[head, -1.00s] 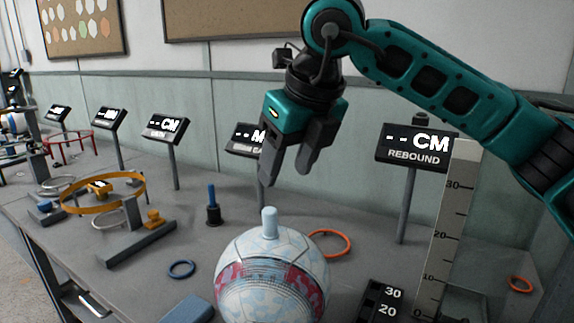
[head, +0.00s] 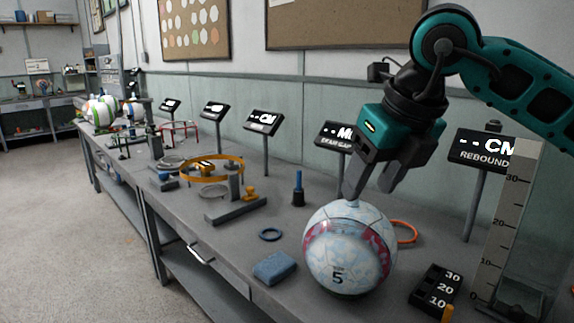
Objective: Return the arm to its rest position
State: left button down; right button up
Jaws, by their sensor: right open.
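My right gripper (head: 368,190) is open and empty on the right arm, with its fingers pointing down. The small peg on top of the ball is mostly hidden by the finger. My left gripper is not in view.
The rebound display (head: 483,150) and a ruler (head: 507,225) stand right. Open floor (head: 70,240) lies left.

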jog(key=s+a+f+n+g+y+p, duration=0.1)
jog(key=s+a+f+n+g+y, duration=0.15)
jog(key=a+f+y, duration=0.4)
jog(key=s+a+r+m+g+y+p, duration=0.3)
jog(key=s+a+r+m+g+y, duration=0.25)
jog(key=a+y, duration=0.5)
jog(key=w+d+f+m+t+h+p, duration=0.2)
jog(key=w+d+f+m+t+h, duration=0.3)
jog(key=m+t, duration=0.7)
jog(key=w+d+f+m+t+h+p, duration=0.1)
jog(key=w+d+f+m+t+h, duration=0.1)
jog(key=d+f+m+t, duration=0.75)
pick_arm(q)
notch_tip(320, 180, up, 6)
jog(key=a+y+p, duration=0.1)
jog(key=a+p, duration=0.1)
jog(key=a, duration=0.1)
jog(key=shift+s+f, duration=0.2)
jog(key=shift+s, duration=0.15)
pick_arm(e)
jog(key=s+d+f+m+g+h, duration=0.3)
jog(key=s+d+f+m+h, duration=0.1)
jog(key=f, duration=0.6)
jog(key=s+d+f+m+g+h, duration=0.3)
jog(key=s+f+m+h, duration=0.3)
jog(key=s+f+m, duration=0.3)
jog(key=shift+s+d+f+g, duration=0.35)
jog(key=shift+s+d+f, duration=0.5)
jog(key=shift+s, duration=0.2)
